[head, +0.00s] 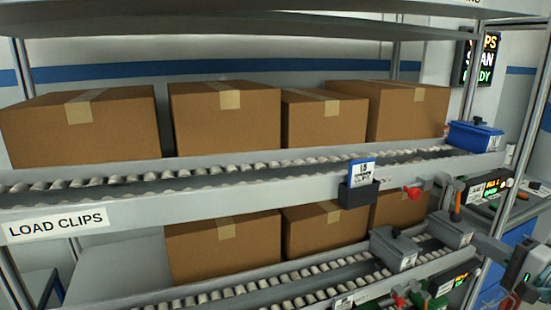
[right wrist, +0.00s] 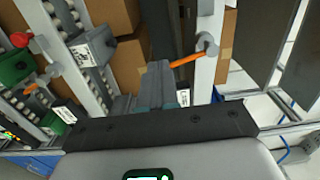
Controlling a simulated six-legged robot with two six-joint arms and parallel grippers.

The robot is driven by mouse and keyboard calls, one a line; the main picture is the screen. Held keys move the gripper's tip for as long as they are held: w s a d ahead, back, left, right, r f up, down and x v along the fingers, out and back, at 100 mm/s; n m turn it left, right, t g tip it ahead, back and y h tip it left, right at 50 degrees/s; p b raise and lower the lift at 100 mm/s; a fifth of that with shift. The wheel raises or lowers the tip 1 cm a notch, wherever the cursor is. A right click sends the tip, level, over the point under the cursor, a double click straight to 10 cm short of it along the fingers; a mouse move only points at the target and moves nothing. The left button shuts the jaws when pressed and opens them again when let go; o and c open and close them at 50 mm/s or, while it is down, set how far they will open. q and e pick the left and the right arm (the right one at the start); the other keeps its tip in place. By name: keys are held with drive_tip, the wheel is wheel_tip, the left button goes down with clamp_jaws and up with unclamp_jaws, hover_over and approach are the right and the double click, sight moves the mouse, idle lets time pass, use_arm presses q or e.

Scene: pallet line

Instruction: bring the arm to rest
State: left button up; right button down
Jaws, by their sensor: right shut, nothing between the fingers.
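My right gripper (head: 480,239) is at the lower right edge of the head view, in front of the right end of the rack. In the right wrist view its fingers (right wrist: 160,84) are together, with nothing between them. Its tips point toward the rack, close to a grey upright and an orange rod (right wrist: 187,60). I cannot tell whether they touch anything. My left gripper is in neither view.
A roller rack (head: 235,202) holds several taped cardboard boxes (head: 226,115) on two levels. Grey clip boxes (head: 394,249), a blue bin (head: 474,136) and a red knob (head: 412,191) are near its right end. A white label reads LOAD CLIPS (head: 58,225).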

drive_tip(key=shift+s, duration=0.15)
drive_tip(key=a+f+g+p, duration=0.1)
drive_tip(key=a+f+g, duration=0.25)
drive_tip(key=f, duration=0.45)
drive_tip(key=a+f+g+p, duration=0.15)
drive_tip(key=a+f, duration=0.25)
drive_tip(key=f, duration=0.5)
drive_tip(key=s+a+f+n+g+h, duration=0.1)
drive_tip(key=s+a+f+g, duration=0.35)
drive_tip(key=f, duration=0.35)
drive_tip(key=s+a+f+n+g, duration=0.25)
drive_tip(key=s+a+f, duration=0.25)
drive_tip(key=f, duration=0.3)
drive_tip(key=s+a+f+n+g+h+p, duration=0.1)
drive_tip(key=s+a+f+n+g, duration=0.1)
drive_tip(key=s+a+f+n, duration=0.2)
drive_tip(key=s+a+f+n+g+h+p, duration=0.1)
drive_tip(key=s+a+f+n, duration=0.3)
drive_tip(key=s+a, duration=0.5)
drive_tip(key=s+f+g+p, duration=0.1)
drive_tip(key=s, duration=0.3)
drive_tip(key=shift+a, duration=0.15)
